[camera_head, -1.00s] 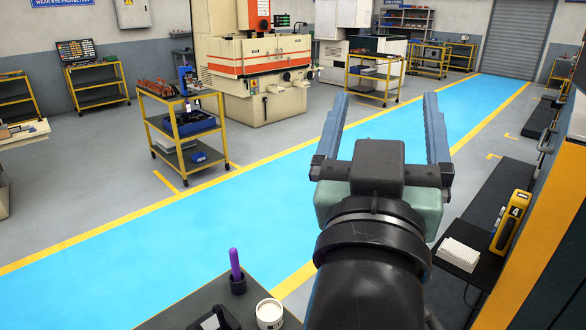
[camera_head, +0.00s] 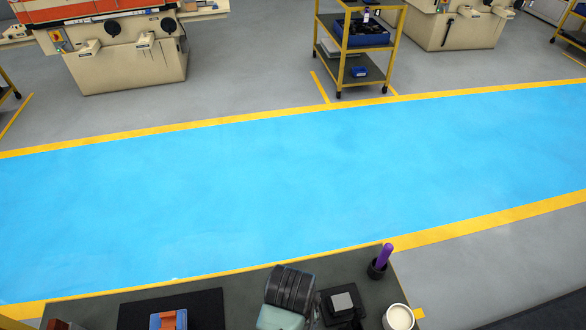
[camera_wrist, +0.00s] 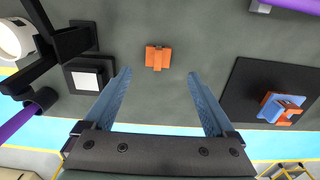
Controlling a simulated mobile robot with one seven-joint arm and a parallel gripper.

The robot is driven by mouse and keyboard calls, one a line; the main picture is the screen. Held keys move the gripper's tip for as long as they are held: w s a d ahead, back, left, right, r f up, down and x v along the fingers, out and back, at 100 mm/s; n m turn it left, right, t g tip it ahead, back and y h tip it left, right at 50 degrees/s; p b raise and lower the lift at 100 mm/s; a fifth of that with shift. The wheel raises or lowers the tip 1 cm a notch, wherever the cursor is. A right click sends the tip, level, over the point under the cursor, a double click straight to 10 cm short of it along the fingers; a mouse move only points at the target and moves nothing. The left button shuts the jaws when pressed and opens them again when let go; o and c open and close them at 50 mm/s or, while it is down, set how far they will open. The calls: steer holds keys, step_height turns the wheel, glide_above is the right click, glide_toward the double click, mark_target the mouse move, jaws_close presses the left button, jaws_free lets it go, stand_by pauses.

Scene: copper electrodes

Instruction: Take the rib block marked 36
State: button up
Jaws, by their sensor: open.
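A small copper-orange block (camera_wrist: 157,57) with a raised rib stands on the dark grey table top (camera_wrist: 175,25) in the wrist view. I cannot read any number on it. My gripper (camera_wrist: 159,74) is open and empty, with its two blue-grey fingers spread apart. The block shows between and just past the fingertips, clear of both. A second copper piece (camera_wrist: 289,112) with a blue part sits on a black mat (camera_wrist: 240,90) to the right. In the head view this blue and copper piece (camera_head: 168,320) is cut by the bottom edge, and my fingers are out of sight.
A black stand with a pale square top (camera_wrist: 87,79) is left of my fingers. A purple rod in a black cup (camera_head: 379,265) and a white round container (camera_head: 398,317) stand near the table's right end. A blue walkway (camera_head: 250,190) lies beyond.

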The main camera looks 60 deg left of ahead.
steer(key=shift+w+f+p, duration=0.15)
steer(key=shift+f+p, duration=0.3)
steer(key=shift+f, duration=3.15)
steer(key=shift+r, duration=0.1)
jaws_close()
